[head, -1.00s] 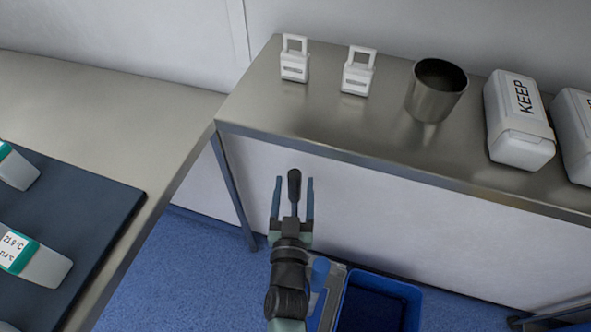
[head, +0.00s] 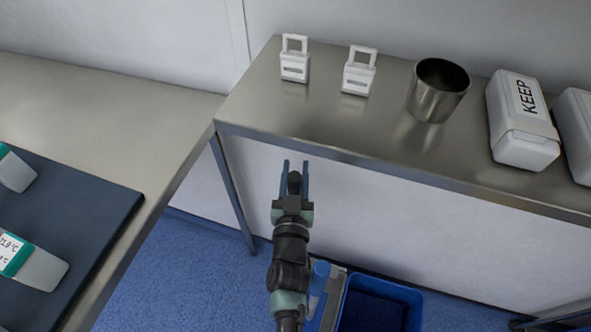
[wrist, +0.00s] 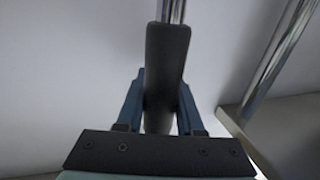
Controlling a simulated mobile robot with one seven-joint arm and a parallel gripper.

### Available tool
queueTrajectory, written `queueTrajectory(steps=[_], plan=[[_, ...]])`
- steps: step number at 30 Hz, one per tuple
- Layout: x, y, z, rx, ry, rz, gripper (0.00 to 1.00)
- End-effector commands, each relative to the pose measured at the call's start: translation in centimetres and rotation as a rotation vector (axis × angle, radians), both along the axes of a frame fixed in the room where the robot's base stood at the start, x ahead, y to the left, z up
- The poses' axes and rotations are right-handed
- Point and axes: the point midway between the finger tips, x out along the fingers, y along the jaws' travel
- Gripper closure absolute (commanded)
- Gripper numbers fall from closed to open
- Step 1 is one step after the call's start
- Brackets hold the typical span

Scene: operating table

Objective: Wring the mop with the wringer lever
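The wringer lever (head: 294,182) has a black grip on a shiny metal rod, which shows in the wrist view (wrist: 168,60). My gripper (head: 296,166) has its two blue fingers on either side of the black grip, closed in against it. In the wrist view my gripper (wrist: 162,98) has the grip between its fingers, with no clear gap. The blue bucket (head: 416,306) stands on the floor at the lower middle, with a grey wringer part (head: 333,296) at its left side, partly hidden by my arm. I cannot make out the mop.
A steel shelf table (head: 330,130) stands behind the lever, with two white tags, a metal cup (head: 436,100) and white boxes (head: 522,120) on it. A table with a dark mat (head: 80,210) is at the left. Blue floor (head: 180,285) is open between.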

Motion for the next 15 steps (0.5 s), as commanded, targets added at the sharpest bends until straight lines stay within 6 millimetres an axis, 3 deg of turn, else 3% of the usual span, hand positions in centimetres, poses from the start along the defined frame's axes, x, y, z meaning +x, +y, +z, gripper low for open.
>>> queueTrajectory(steps=[3, 15], plan=[[-0.01, 0.00, 0.00, 0.000, 0.000, 0.000, 1.00], [-0.02, 0.00, 0.01, 0.000, 0.000, 0.000, 1.00]])
